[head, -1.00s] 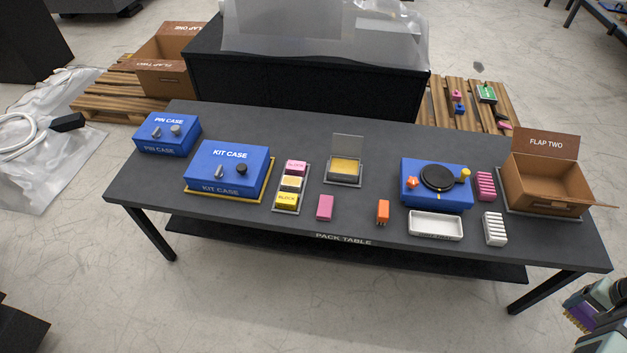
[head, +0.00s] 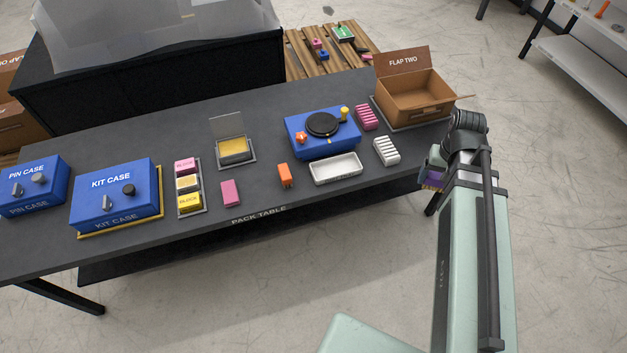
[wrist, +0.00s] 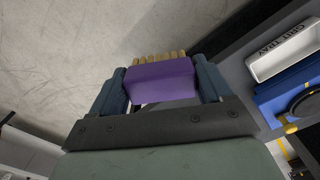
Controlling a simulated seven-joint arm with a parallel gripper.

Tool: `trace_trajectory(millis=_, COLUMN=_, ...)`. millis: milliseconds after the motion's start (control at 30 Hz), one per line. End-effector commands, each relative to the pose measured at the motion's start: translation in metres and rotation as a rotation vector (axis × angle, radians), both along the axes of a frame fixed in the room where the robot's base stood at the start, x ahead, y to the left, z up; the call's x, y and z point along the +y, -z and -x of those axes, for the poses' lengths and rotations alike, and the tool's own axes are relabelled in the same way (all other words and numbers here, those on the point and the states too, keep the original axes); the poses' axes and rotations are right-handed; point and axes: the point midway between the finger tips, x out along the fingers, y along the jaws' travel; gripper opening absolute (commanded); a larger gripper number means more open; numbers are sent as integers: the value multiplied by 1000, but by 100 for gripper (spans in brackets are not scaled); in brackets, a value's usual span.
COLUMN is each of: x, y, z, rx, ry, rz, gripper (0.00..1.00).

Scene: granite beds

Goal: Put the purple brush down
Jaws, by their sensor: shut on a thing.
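The purple brush (wrist: 162,82) is held between the two fingers of my gripper (wrist: 162,85) in the wrist view, its tan bristles pointing away from the palm. My arm hides part of the gripper. In the wrist view the brush is over the floor, beside the table edge.
The pack table (head: 330,198) carries a white tray (head: 336,168), a white ribbed block (head: 387,151), a blue turntable unit (head: 318,146) and an open box marked FLAP TWO (head: 415,98). An orange block (head: 285,176) and pink block (head: 231,193) stand near the front edge. Bare tabletop lies between them.

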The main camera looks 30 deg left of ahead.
Motion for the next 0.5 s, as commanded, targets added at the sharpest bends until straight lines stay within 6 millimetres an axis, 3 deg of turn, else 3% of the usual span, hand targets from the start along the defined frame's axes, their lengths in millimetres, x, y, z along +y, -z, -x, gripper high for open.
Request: trace_trajectory(millis=500, x=131, y=8, z=32, rx=1, ry=-242, rz=0, gripper=54)
